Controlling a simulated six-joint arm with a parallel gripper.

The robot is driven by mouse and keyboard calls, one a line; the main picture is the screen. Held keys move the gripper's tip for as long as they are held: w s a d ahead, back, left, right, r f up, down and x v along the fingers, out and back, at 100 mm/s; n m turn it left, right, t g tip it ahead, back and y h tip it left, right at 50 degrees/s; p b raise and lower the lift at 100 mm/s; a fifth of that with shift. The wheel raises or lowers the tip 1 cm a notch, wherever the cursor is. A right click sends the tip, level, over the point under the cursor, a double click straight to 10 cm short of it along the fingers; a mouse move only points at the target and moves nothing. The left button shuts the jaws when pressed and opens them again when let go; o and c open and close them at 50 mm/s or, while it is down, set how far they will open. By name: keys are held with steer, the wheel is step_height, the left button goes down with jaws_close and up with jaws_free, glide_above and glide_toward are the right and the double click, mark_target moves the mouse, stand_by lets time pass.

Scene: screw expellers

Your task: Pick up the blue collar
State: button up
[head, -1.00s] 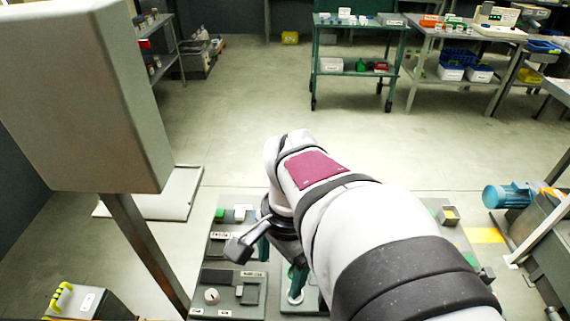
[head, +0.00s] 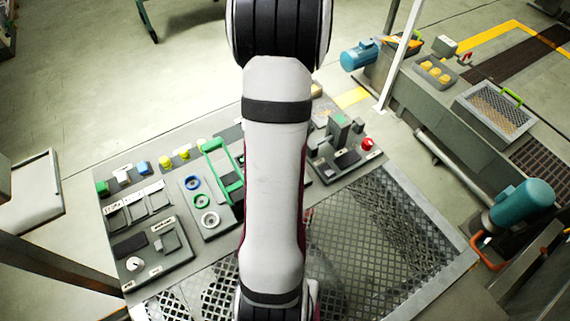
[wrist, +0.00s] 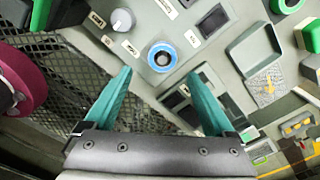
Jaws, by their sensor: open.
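A blue collar (head: 192,183) sits on a grey plate at the left of the workbench in the head view, in line with a green ring (head: 201,199) and a white ring (head: 210,220). In the head view my gripper is hidden by the arm.
A green handle (head: 232,183) stands right of the rings. A white knob (head: 134,263) is on the front left panel. Small yellow pieces (head: 166,162) and a blue block (head: 144,167) sit at the back. Dark mesh (head: 375,235) covers the bench's right side.

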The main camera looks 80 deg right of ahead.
steer(key=f, duration=0.5)
steer(key=shift+w+d+f, duration=0.2)
steer(key=shift+w+f, duration=0.05)
steer(key=shift+w, duration=0.05)
jaws_close()
steer(key=shift+r, duration=0.15)
